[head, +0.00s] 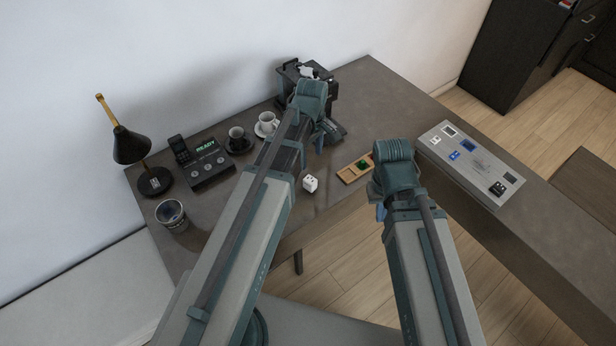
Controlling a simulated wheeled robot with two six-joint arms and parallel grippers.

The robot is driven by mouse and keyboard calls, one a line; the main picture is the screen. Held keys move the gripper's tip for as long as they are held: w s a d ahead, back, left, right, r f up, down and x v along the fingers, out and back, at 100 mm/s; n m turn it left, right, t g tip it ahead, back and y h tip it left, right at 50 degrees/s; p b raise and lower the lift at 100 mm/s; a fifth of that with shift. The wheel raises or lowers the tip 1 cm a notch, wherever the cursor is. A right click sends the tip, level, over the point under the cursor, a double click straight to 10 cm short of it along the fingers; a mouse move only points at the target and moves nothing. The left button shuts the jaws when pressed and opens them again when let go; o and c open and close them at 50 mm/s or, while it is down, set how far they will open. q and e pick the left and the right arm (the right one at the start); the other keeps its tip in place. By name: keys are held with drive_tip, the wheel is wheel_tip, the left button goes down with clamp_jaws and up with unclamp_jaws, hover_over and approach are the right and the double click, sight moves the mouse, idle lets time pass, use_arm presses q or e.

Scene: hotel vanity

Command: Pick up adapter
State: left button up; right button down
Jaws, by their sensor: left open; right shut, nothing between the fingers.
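A small white cube-shaped adapter (310,183) with dark socket marks stands on the dark desk near its front edge, between my two arms. My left gripper (332,131) is open, beyond the adapter and up and to the right of it, in front of the black machine; its fingers are hard to make out. My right gripper (380,211) is shut and empty, to the right of the adapter near the desk's front edge, and is mostly hidden by its own arm. Neither gripper touches the adapter.
A wooden tray (347,178) with a green item lies right of the adapter. A grey board (480,172) with small items lies further right. A black machine (289,76), cups (267,123), a phone unit (208,166), a lamp (131,146) and a tin (171,213) stand behind and left.

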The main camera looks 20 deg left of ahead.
sight(310, 180)
use_arm(q)
drive_tip(key=shift+f+b, duration=4.35)
drive_tip(key=shift+b, duration=0.05)
drive_tip(key=f+b, duration=0.5)
drive_tip(key=shift+w+a+f, duration=0.1)
drive_tip(key=shift+w+a, duration=0.05)
drive_tip(key=shift+w, duration=0.05)
clamp_jaws()
